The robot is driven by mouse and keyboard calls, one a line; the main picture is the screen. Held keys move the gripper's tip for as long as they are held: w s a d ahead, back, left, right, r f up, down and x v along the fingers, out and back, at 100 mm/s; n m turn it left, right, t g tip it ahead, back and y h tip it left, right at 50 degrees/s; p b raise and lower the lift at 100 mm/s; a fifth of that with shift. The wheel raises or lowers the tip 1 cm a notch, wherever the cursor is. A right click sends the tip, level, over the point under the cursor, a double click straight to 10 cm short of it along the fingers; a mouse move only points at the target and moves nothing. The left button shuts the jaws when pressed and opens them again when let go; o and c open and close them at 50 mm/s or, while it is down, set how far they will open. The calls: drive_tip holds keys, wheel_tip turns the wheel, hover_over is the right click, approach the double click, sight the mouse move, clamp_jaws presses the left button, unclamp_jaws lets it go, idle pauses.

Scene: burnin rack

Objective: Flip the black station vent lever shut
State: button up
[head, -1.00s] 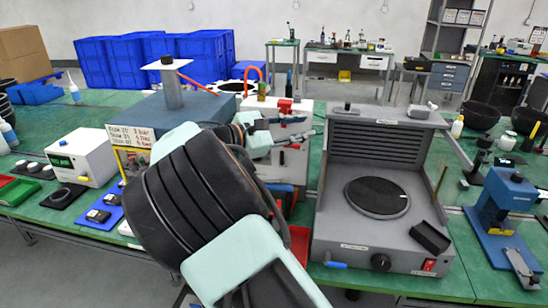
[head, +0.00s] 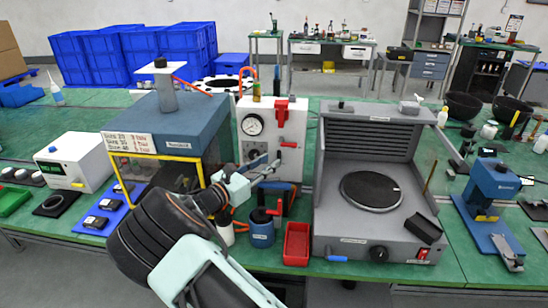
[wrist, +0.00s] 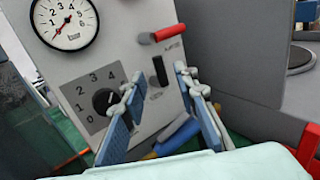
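The light grey station panel (head: 290,118) stands upright, with a round gauge (wrist: 64,18) and a black selector knob (wrist: 104,100) marked with numbers. The black lever (wrist: 159,70) is a short bar on the panel, standing roughly upright just below the red-handled lever (wrist: 162,33). The red lever also shows in the head view (head: 289,144). My gripper (wrist: 160,80) is open and empty, and points at the panel. In the wrist view the black lever appears between its fingertips, with no clear contact.
A blue handle (wrist: 178,132) lies below the panel, behind my fingers. A blue cup (head: 262,234) and red bin (head: 297,244) stand in front. A yellow-framed machine (head: 165,135) is left; a grey hotplate-like station (head: 330,215) is right.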

sight(278, 156)
drive_tip(key=x, duration=0.3)
drive_tip(key=shift+w+d, duration=0.1)
drive_tip(key=shift+w, duration=0.15)
clamp_jaws()
